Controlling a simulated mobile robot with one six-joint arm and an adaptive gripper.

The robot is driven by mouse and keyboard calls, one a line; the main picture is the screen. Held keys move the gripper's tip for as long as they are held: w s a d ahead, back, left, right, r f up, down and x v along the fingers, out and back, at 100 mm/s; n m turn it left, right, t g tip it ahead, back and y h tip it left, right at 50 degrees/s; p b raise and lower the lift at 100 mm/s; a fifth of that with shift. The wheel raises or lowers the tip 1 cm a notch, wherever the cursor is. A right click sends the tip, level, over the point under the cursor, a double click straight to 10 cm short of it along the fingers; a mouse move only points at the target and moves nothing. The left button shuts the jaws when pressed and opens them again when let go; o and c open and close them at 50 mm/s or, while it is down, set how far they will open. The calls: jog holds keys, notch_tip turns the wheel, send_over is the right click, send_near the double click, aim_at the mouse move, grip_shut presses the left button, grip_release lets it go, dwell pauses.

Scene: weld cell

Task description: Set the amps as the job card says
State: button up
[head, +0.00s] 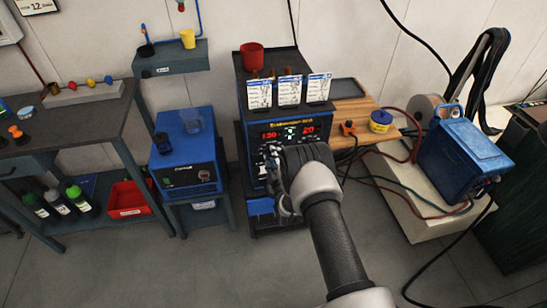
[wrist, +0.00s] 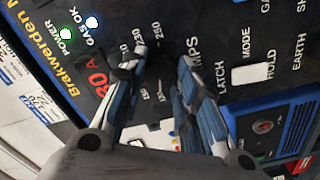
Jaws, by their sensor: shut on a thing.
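The blue and black welding power source (head: 252,150) stands in the middle of the head view. Its red displays read about 130 on the left and 20 on the right. Three white cards (head: 289,90) stand on it; their text is too small to read. My gripper (head: 270,157) is at the panel, below the left display. In the wrist view my gripper (wrist: 160,68) has its fingers either side of the amps knob, at the AMPS lettering and its number scale. The knob is dark and barely distinguishable against the panel. My arm hides the lower panel.
A red cup (head: 252,57) stands on top of the machine. A blue unit (head: 185,155) stands left, and a blue wire feeder (head: 460,160) with cables lies right.

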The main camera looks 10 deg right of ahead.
jog(key=m, duration=2.9)
jog(key=shift+a, duration=0.1)
jog(key=shift+m, duration=0.4)
jog(key=o, duration=1.1)
